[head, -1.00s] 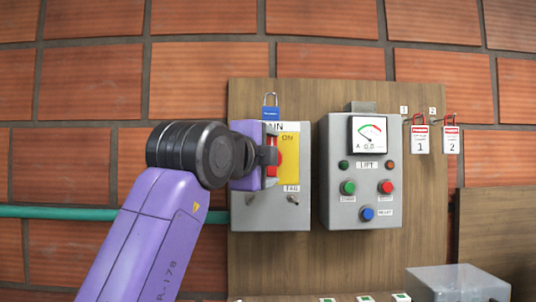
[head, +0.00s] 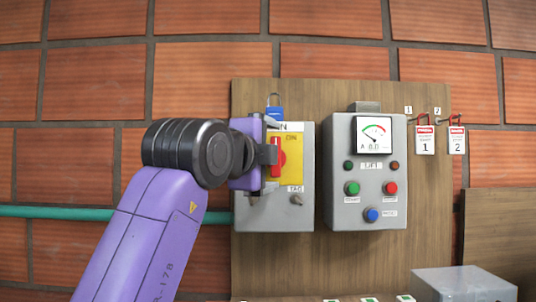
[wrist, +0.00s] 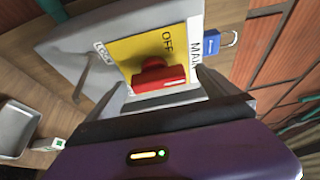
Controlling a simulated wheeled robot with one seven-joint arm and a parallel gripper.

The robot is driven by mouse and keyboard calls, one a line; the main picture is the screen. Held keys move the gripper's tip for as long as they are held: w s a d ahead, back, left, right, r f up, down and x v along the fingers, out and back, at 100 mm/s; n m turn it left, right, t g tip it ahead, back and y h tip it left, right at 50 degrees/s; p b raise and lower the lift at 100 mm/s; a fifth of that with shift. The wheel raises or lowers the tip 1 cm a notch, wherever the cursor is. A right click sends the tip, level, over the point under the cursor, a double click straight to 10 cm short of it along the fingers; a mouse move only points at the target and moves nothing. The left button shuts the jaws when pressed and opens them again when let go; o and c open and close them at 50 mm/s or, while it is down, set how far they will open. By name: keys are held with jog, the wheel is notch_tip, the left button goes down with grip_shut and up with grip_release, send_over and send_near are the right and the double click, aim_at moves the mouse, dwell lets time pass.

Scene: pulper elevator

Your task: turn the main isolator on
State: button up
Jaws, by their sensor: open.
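The main isolator is a grey box (head: 300,215) on a wooden board, with a yellow plate (head: 294,150) marked ON at its upper right. Its red handle (head: 277,162) stands upright in the head view, partly covered by my gripper (head: 268,173). In the wrist view the red handle (wrist: 158,76) sits on the yellow plate, below the OFF label (wrist: 168,40). My open gripper (wrist: 162,90) faces the plate with a finger on either side of the handle. I cannot tell whether the fingers touch it. The ON label is hidden in the wrist view.
A blue padlock (wrist: 211,43) is at the box's MAIN-label end. The lift control box (head: 340,210) with buttons and meter stands to the right. Red-topped tags 1 (head: 425,143) and 2 (head: 457,143) hang beyond.

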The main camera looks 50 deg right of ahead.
jog(key=v, duration=0.7)
jog(key=shift+r, duration=0.1)
dwell(0.4)
